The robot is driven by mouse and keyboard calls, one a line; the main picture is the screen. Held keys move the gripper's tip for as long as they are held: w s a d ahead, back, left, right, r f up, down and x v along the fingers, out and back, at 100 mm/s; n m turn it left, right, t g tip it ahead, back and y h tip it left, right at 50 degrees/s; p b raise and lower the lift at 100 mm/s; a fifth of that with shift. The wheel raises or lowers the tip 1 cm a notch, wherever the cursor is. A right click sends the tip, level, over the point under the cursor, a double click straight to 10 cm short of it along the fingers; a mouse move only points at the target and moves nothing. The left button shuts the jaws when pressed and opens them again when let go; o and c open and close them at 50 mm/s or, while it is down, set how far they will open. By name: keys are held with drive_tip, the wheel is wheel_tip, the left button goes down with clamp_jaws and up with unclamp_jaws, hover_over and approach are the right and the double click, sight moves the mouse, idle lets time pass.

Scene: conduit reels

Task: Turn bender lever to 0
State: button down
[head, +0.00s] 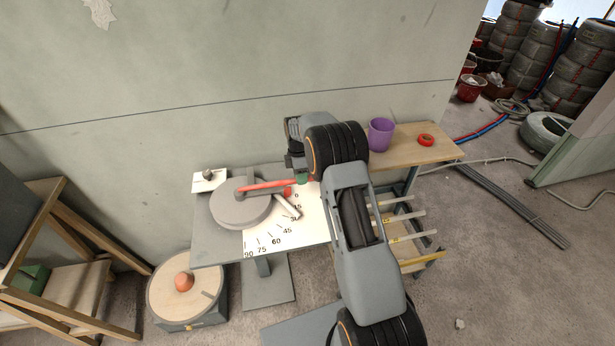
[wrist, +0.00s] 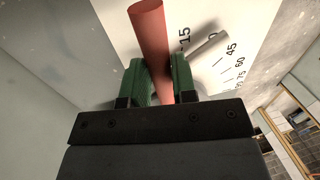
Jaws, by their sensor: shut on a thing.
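The bender has a round grey disc (head: 238,211) on a grey stand against the wall. Its red lever (head: 265,185) runs from the disc's hub to the right. A white scale plate (head: 262,243) beside the disc carries marks from 0 to 90. In the head view the lever lies just above the 0 mark. My gripper (head: 301,178) is at the lever's outer end, partly hidden by my own wrist. In the wrist view the green finger pads of my gripper (wrist: 158,78) are shut around the red lever (wrist: 151,40). The 15 and 45 marks show to its right.
A pale peg (head: 287,207) stands by the scale. A purple cup (head: 380,134) and a red tape roll (head: 425,140) are on the wooden bench (head: 443,150) to the right. A round wooden-topped reel (head: 170,300) stands on the floor at left. The wall is close behind.

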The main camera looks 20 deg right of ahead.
drive_tip(key=c, duration=0.9)
unclamp_jaws()
drive_tip(key=shift+w, duration=0.1)
drive_tip(key=shift+r, duration=0.1)
drive_tip(key=w+r, duration=0.1)
drive_tip(key=r, duration=0.8)
drive_tip(key=w+r, duration=0.1)
drive_tip(key=r, duration=0.3)
drive_tip(key=shift+w+d+r, duration=0.2)
drive_tip(key=shift+w, duration=0.15)
